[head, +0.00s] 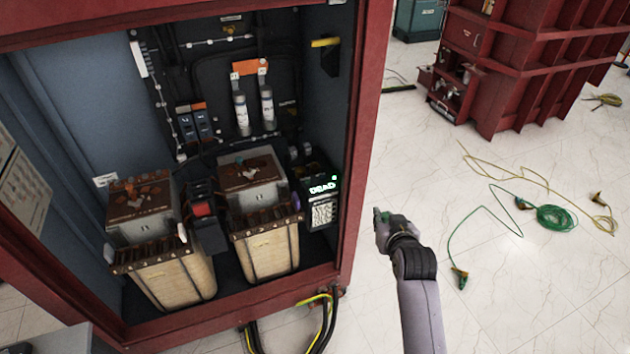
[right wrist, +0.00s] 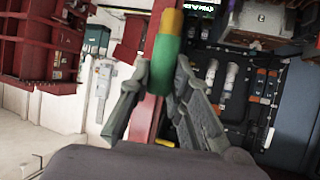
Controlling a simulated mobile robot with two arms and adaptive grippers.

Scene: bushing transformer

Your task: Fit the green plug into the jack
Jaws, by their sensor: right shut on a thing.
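My right gripper (head: 384,232) stands in front of the right post of the open red cabinet, to the right of its opening. In the right wrist view, my right gripper (right wrist: 165,105) is shut on the green plug (right wrist: 164,62), which has a green body and a yellow-orange end pointing away from the palm. In the head view only a small green bit of the plug (head: 385,215) shows at the fingertips. The plug is held clear of the cabinet. I cannot make out the jack for certain. My left gripper is not in view.
Inside the cabinet are two transformers (head: 265,250) and a box with a lit green display (head: 322,188). A red cabinet post (head: 362,140) bounds the opening. A coiled green cable (head: 556,218) with clips lies on the pale floor, right. Yellow-green cables (head: 318,300) hang below the cabinet.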

